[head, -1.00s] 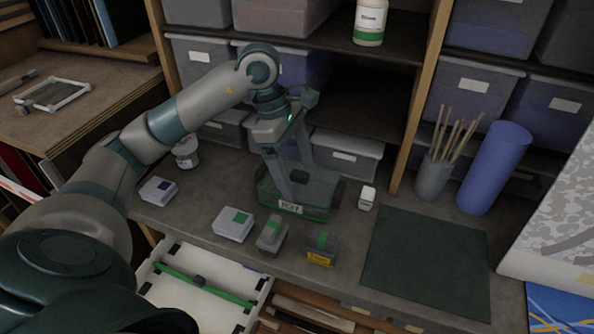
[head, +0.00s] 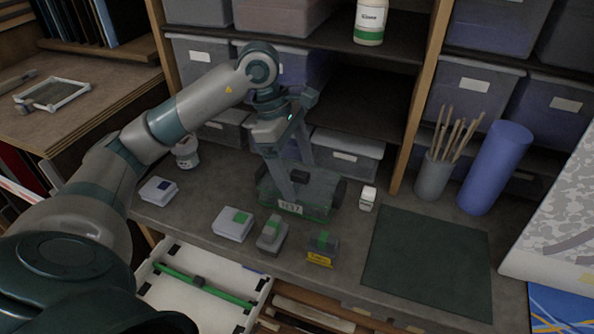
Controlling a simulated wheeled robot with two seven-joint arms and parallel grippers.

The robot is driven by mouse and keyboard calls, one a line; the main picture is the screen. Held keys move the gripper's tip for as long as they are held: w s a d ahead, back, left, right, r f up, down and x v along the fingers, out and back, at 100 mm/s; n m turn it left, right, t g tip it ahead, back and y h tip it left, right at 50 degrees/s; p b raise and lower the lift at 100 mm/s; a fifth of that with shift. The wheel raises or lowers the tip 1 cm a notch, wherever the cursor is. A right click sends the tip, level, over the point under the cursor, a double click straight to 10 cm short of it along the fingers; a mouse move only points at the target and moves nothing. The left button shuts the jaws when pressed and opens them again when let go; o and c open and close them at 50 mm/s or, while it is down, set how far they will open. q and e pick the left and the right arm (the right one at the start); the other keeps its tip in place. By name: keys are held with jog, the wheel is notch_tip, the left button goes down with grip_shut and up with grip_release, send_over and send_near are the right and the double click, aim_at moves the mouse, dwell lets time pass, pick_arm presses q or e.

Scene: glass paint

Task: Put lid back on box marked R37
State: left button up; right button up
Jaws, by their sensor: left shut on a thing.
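A green-based box (head: 318,217) stands on the bench near the middle of the head view. A white label on its front ends in "37"; its first letters are not clear. A grey, see-through lid (head: 325,190) with a dark knob (head: 300,176) is over the box. My left gripper (head: 297,183) reaches down from above, its fingers shut around the lid's knob. The fingers hide part of the lid and box. I cannot tell whether the lid sits fully on the rim. My right gripper is not in view.
A small white bottle (head: 367,198) stands close right of the box. White boxes (head: 232,224), a grey block (head: 272,232) and a yellow-labelled block (head: 321,246) lie in front. A dark green mat (head: 430,262) lies clear at right. An open drawer (head: 170,290) is below.

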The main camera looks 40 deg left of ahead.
pick_arm(q)
jog(key=shift+s+d+f, duration=0.15)
jog(key=shift+s+f, duration=0.1)
jog(key=shift+f, duration=0.4)
jog(key=o, duration=1)
jog(key=shift+w, duration=0.4)
jog(key=shift+s+r, duration=0.15)
jog(key=shift+r, duration=0.25)
jog(key=shift+r+p, duration=1.65)
jog(key=shift+r, duration=1.7)
